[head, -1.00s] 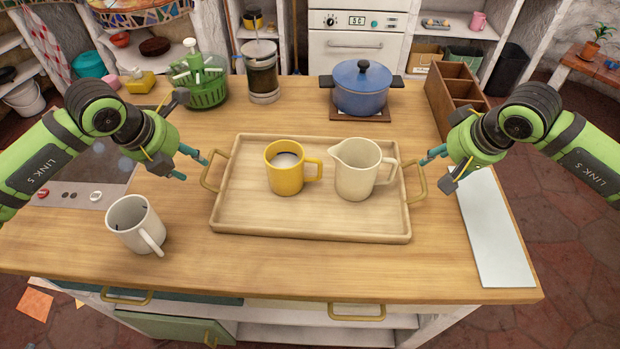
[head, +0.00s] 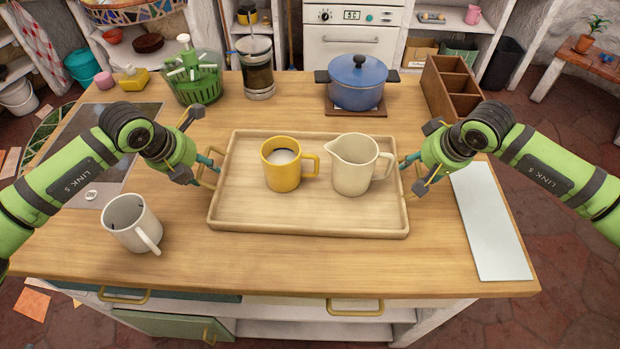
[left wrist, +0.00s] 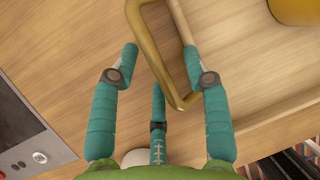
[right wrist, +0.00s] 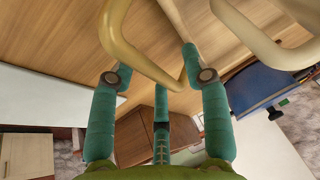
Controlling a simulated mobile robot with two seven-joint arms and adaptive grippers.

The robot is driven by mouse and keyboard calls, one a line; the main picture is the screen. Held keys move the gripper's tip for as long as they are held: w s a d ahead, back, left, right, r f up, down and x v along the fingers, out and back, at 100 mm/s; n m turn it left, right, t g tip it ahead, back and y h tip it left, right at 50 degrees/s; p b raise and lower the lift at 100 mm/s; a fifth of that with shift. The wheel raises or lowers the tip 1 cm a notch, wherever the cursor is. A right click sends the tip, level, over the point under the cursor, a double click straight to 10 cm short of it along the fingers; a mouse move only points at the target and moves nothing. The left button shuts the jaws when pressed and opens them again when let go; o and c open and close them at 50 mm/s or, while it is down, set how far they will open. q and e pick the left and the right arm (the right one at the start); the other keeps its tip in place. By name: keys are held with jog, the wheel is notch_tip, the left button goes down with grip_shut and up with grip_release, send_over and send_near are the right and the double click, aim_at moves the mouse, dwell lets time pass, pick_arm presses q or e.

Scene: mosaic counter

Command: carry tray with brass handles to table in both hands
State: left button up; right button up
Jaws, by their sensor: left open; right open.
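A wooden tray (head: 300,222) with brass handles lies on the counter. It carries a yellow mug (head: 282,172) with pale liquid and a cream pitcher (head: 351,168), both upright. My left gripper (head: 211,166) is open at the tray's left end. In the left wrist view the left brass handle (left wrist: 157,60) lies between its spread teal fingers. My right gripper (head: 407,165) is open at the right end. In the right wrist view the right brass handle (right wrist: 127,48) lies between its fingers. Neither gripper is closed on a handle.
A white mug (head: 131,224) stands left of the tray, near the hob (head: 98,150). A green salad spinner (head: 191,82), a French press (head: 256,70), a blue pot (head: 357,84) and a wooden divided box (head: 455,88) stand behind. A pale board (head: 490,220) lies at right.

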pick_arm(q)
grip_shut()
pick_arm(e)
grip_shut()
